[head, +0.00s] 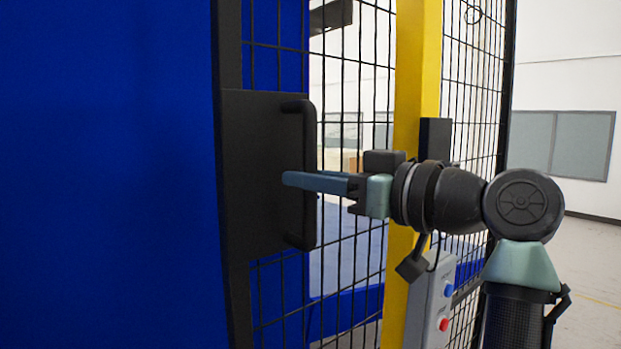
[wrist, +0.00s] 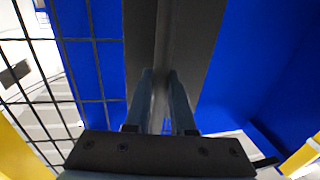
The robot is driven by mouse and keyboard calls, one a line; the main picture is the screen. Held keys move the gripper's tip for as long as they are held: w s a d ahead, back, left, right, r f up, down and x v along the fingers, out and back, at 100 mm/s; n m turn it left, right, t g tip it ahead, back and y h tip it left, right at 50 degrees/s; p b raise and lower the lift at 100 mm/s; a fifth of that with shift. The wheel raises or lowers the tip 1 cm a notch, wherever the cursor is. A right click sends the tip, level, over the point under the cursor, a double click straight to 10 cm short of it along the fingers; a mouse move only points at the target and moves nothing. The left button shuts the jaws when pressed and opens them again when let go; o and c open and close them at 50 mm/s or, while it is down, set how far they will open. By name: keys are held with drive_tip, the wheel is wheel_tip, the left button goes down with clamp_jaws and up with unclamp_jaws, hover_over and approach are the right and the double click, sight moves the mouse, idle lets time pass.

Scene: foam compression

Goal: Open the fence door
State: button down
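The fence door has a blue panel (head: 110,170), a dark frame and a black plate (head: 262,190). A black vertical bar handle (head: 309,218) stands out from that plate. My gripper (head: 288,180) is level with the middle of the handle, and its fingers reach past the bar. In the wrist view the handle (wrist: 161,88) runs between the two fingers, filling the narrow gap near their tips. The gripper looks shut on it. The far finger is mostly hidden in the head view.
A yellow post (head: 416,70) stands right of the handle, behind my wrist. A grey box with blue and red buttons (head: 432,300) is low beside it. Black wire mesh (head: 470,80) continues to the right. Open floor (head: 590,260) shows at far right.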

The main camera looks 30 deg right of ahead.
drive_tip(key=c, duration=0.8)
unclamp_jaws()
drive_tip(key=shift+o, duration=0.2)
drive_tip(key=shift+s, duration=0.1)
drive_tip(key=b+v, duration=0.1)
drive_tip(key=v, duration=1.2)
drive_tip(key=shift+b, duration=0.35)
drive_tip(key=shift+f, duration=0.1)
